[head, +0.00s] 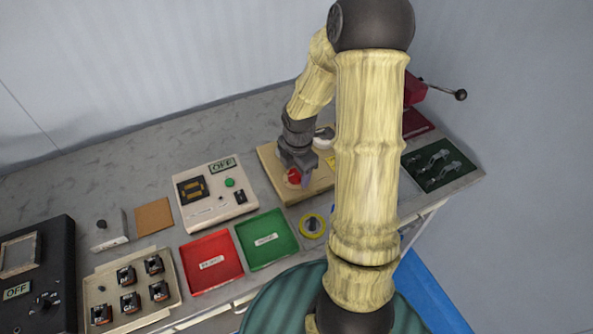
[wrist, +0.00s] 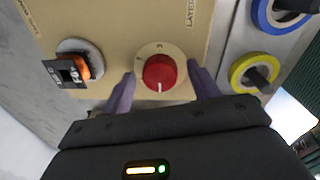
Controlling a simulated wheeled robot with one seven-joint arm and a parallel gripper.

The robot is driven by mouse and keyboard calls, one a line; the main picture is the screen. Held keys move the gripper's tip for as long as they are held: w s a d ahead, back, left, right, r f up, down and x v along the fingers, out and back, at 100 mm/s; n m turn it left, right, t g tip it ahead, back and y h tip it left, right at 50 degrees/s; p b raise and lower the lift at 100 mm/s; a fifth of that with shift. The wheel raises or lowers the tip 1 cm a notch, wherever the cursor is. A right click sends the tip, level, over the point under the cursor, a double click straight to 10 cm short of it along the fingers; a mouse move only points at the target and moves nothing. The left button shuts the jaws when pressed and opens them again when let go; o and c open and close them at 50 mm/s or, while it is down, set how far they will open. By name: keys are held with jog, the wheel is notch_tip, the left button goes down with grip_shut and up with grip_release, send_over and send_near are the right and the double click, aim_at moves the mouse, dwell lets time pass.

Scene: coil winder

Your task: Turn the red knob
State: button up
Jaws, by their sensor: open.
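The red knob (wrist: 159,72) sits on a round pale dial on the tan panel (wrist: 115,22) in the wrist view, with a white pointer line toward the bottom of the picture. In the head view the red knob (head: 294,176) is partly covered by my gripper. My gripper (wrist: 160,85) is open, with one purple finger on each side of the knob. A small gap shows between each finger and the knob. In the head view my gripper (head: 299,172) is low over the tan panel (head: 305,193).
An orange-and-black part (wrist: 80,68) stands left of the knob in the wrist view. A yellow ring (wrist: 240,74) and a blue ring (wrist: 264,18) lie to the right. A red tray (head: 212,262) and a green tray (head: 267,239) are on the bench in the head view.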

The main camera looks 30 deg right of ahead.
jog(key=c, duration=1)
jog(key=shift+o, duration=0.2)
